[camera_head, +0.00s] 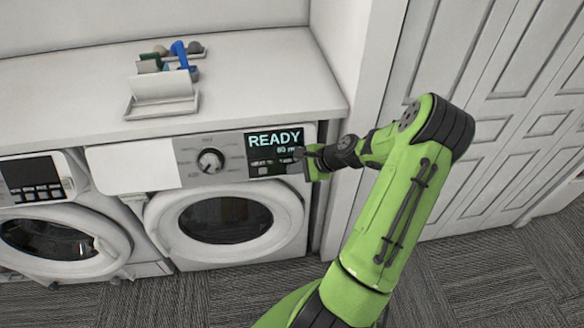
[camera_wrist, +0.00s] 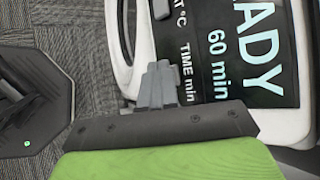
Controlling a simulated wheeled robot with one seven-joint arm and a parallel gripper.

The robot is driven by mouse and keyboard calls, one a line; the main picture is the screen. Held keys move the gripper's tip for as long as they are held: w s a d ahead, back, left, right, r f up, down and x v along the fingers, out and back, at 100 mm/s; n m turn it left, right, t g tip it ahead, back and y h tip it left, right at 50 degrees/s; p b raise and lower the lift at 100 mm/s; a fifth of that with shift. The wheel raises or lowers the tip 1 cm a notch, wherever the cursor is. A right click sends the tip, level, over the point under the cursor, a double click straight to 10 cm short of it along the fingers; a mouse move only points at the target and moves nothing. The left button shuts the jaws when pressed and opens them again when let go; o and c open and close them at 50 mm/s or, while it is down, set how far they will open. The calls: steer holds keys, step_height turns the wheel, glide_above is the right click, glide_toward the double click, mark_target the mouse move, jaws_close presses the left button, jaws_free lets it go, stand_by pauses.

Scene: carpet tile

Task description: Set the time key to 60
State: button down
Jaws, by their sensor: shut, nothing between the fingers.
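The right washing machine (camera_head: 160,215) has a dark display panel (camera_head: 283,137) that reads READY. In the wrist view the display (camera_wrist: 285,92) reads READY with "60 min" under it. The printed label "TIME min" (camera_wrist: 188,72) lies just right of my fingertips there. The time key itself is hidden behind my fingers. My gripper (camera_wrist: 160,68) is shut and empty, its tips at the panel beside this label. I cannot tell whether they touch the key. In the head view my gripper (camera_head: 300,155) is at the panel's right side.
Another key (camera_wrist: 161,9) shows near the "°C" label. A round dial (camera_head: 210,161) is left of the panel. A second machine (camera_head: 95,235) stands at left. A white holder (camera_head: 162,95) with small items is on the counter (camera_head: 260,75). White doors (camera_head: 500,75) are at right.

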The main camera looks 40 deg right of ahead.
steer(key=shift+s+a+r+p, duration=0.35)
steer(key=shift+s+a+p, duration=0.05)
steer(key=shift+s, duration=0.2)
steer(key=s, duration=0.1)
steer(key=s+a+r+p, duration=0.2)
steer(key=shift+s+a+r, duration=0.15)
steer(key=shift+s+a, duration=0.1)
steer(key=shift+s, duration=0.1)
stand_by(1.2)
